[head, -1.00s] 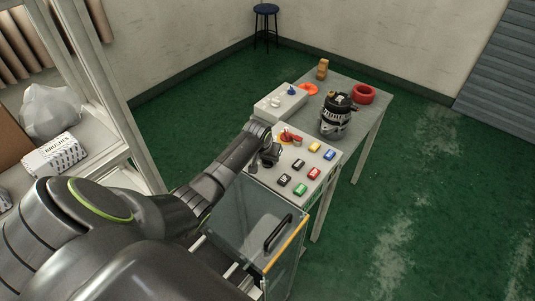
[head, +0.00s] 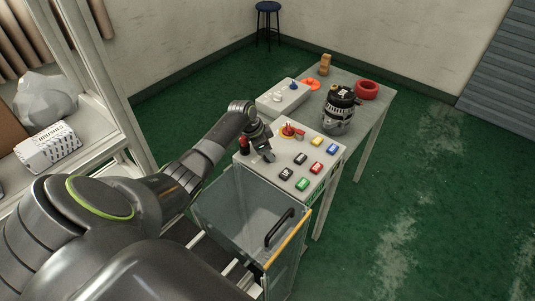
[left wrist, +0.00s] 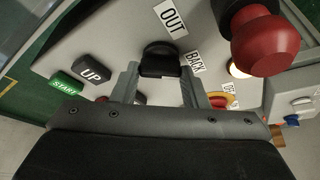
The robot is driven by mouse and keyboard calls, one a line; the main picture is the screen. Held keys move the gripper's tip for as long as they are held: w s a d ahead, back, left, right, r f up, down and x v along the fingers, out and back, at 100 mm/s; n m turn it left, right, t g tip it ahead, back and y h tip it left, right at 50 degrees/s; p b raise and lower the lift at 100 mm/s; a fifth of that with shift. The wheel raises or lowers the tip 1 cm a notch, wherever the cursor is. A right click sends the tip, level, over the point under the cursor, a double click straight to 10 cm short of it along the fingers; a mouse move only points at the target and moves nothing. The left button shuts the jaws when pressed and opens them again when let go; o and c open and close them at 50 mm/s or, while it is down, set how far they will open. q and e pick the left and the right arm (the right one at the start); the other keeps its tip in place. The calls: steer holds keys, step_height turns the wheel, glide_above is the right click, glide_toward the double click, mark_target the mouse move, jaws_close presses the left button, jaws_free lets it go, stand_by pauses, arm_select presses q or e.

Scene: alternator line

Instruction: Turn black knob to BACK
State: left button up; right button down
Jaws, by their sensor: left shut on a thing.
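The black knob (left wrist: 160,61) stands on the grey control panel (head: 268,178), between my left gripper's two fingers in the left wrist view. My left gripper (left wrist: 160,92) is shut on it. White labels reading OUT (left wrist: 171,18) and BACK (left wrist: 196,61) lie beside the knob. I cannot tell exactly which label the knob points at. In the head view my left gripper (head: 265,154) is down at the panel's left part and hides the knob. My right gripper is not in view.
A red-topped control (left wrist: 265,45) stands close to the gripper. The panel also carries a red button on yellow (head: 289,130) and several coloured buttons, including green START (head: 303,184). An alternator (head: 339,110) stands behind. A glass-sided guard with a black handle (head: 279,230) is in front.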

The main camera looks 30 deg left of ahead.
arm_select(q)
steer(key=shift+m+g+b, duration=0.3)
steer(key=shift+m+b, duration=0.35)
steer(key=shift+m, duration=0.35)
steer(key=shift+h, duration=0.3)
steer(key=o, duration=1)
steer(key=shift+r, duration=0.1)
steer(key=b+v, duration=0.3)
steer(key=v, duration=1.4)
steer(key=shift+r+b, duration=0.2)
steer(key=shift+b, duration=0.1)
steer(key=shift+f, duration=0.15)
